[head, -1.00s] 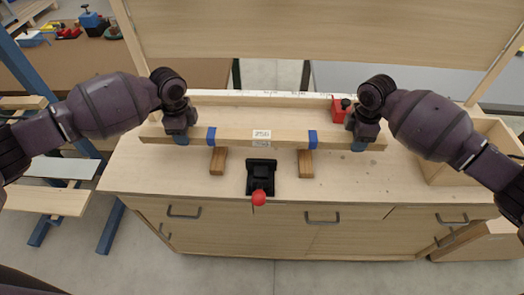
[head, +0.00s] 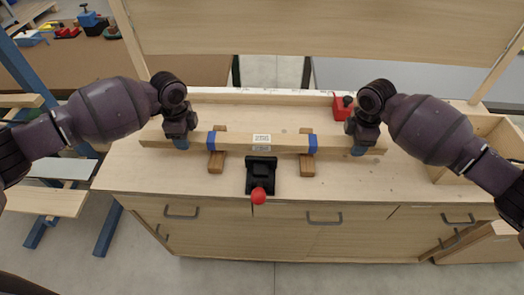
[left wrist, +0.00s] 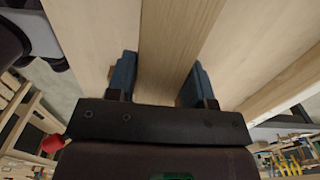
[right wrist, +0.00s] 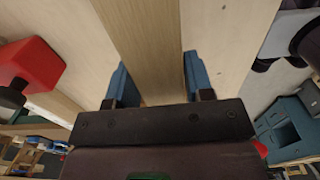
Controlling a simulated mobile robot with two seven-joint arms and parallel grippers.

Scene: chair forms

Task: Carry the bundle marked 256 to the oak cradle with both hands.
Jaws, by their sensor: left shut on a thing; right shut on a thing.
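The bundle (head: 235,141) is a long pale wooden bar with two blue bands and a white label in its middle; the label's number is too small to read surely. It lies level across the oak cradle (head: 216,161), two brown blocks that show in front of and behind it. Whether it touches the blocks I cannot tell. My left gripper (head: 180,143) is shut on the bundle's left end, and my right gripper (head: 359,149) on its right end. The bundle runs between the blue fingers in the left wrist view (left wrist: 172,50) and right wrist view (right wrist: 145,45).
A black device (head: 261,177) with a red ball knob (head: 258,196) stands at the front middle of the workbench (head: 150,180), close before the bundle. A red object (head: 341,109) with a black knob is behind my right gripper. An open wooden box (head: 445,174) is at the right.

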